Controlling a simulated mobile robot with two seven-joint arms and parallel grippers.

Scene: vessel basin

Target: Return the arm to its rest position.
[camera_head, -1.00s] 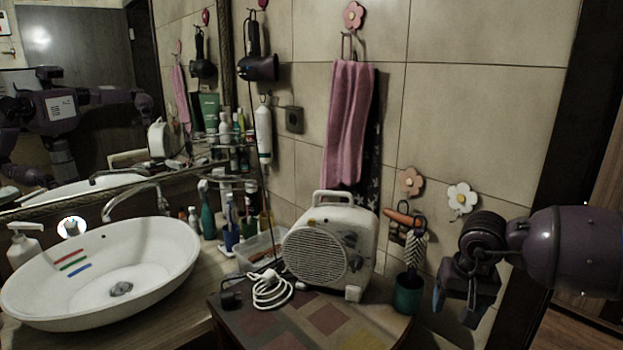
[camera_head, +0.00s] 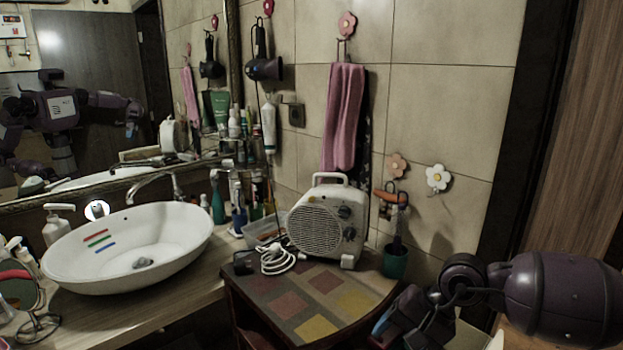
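My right arm comes in from the right edge. Its purple forearm and dark wrist end in the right gripper (camera_head: 402,318), low in the picture just right of the small table's front corner. The gripper is seen from behind and in shadow, so its fingers and any gap between them are not clear. A blue patch shows at its left side. I see nothing clearly held in it. My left gripper does not show directly; a purple robot appears only as a reflection in the mirror (camera_head: 110,60).
A small table (camera_head: 350,315) with coloured squares carries a white heater (camera_head: 320,228), a white cable (camera_head: 278,260) and a green cup (camera_head: 395,264). A white basin (camera_head: 175,245) stands on the counter at left. A tiled wall is behind; a wooden door (camera_head: 575,140) is at right.

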